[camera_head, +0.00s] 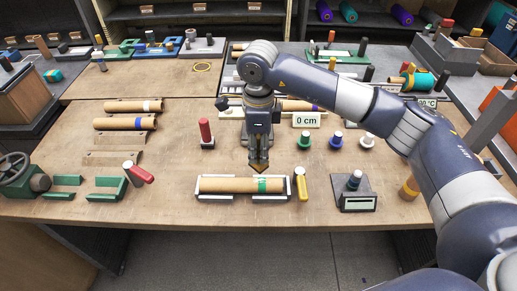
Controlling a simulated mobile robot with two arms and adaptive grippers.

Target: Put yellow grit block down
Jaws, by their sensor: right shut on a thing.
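My right gripper (258,155) points straight down over the front middle of the table. It is shut on a small dull-yellow block, the yellow grit block (259,169), of which only a small part shows below the fingers. The block is just above or behind a brown roll with a green band (228,185); I cannot tell if they touch. The roll lies in a white cradle (215,197). My left gripper is not in view.
A yellow piece with a white knob (301,187) stands right of the cradle. A dark stand with a display (356,200) is further right. Bare tabletop (170,190) lies left of the cradle.

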